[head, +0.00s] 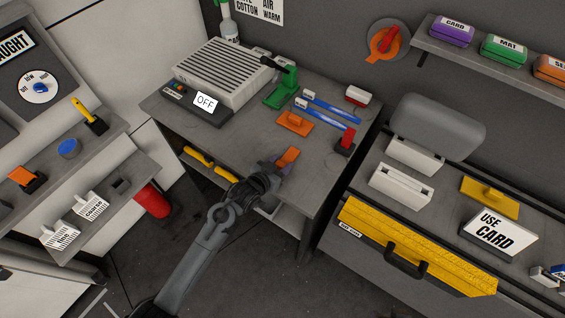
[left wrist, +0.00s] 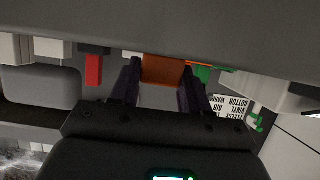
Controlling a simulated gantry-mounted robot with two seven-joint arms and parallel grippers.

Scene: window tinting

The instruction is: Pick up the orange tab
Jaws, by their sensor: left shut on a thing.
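My left gripper (head: 278,167) is over the front of the grey workbench and shut on a small orange tab (head: 288,157), which sticks out past the purple fingertips. In the left wrist view the orange tab (left wrist: 163,69) shows between the two dark fingers (left wrist: 158,86). I cannot tell whether the tab touches the bench top. My right gripper is not in view.
An orange block with a handle (head: 294,123) lies behind the gripper. Blue-handled tools (head: 325,112), a red block on a dark base (head: 346,142) and a green stand (head: 281,88) are nearby. The grey bench top (head: 222,135) is clear left of the gripper.

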